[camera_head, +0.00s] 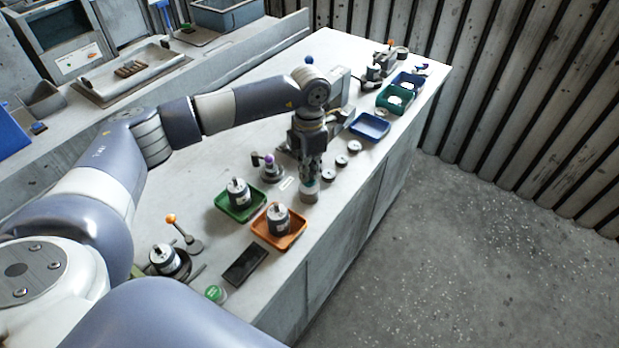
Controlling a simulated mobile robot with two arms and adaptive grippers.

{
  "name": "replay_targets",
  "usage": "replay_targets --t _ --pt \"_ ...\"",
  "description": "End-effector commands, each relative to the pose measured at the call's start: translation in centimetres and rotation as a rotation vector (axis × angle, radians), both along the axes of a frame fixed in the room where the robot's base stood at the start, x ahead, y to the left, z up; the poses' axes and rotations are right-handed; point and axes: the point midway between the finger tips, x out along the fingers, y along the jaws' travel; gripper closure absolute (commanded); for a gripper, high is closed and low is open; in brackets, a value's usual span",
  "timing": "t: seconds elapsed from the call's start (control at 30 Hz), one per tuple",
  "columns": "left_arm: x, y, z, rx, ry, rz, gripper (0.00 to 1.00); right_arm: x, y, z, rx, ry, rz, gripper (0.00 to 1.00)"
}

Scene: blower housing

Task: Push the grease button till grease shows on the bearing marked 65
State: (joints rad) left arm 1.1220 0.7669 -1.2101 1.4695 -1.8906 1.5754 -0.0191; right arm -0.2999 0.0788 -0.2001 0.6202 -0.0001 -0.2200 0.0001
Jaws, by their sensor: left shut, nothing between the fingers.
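My left gripper (311,178) points down with its fingers shut and empty, over a small grey cylinder with a teal top (309,194) near the bench's front edge. I cannot tell whether the fingertips touch it, or whether it is the grease button. Several grey ring-shaped parts, perhaps the bearings, lie just right of the gripper: one ring (328,176), another ring (341,160) and a further ring (354,147). No 65 mark and no grease can be made out at this size. My right gripper is out of view.
A green tray (222,204) and an orange tray (296,239) each hold a metal housing. A purple-knobbed device (270,172), an orange-knobbed lever (182,233), a dark flat plate (245,265) and a green round item (215,293) stand nearby. A blue tray (370,127) lies farther right.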

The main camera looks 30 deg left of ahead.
Motion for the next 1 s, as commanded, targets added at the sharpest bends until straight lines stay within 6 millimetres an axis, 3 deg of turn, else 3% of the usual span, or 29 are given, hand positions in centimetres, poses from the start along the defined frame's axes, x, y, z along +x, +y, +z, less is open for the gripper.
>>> replay_targets --t 0.53,1.0 --pt "0.0 0.0 -2.2 0.0 0.0 0.0 1.0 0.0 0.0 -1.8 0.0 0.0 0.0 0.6" --pt "-0.1 0.0 -0.4 0.0 0.002 -0.001 1.0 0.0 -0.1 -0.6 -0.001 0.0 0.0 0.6"
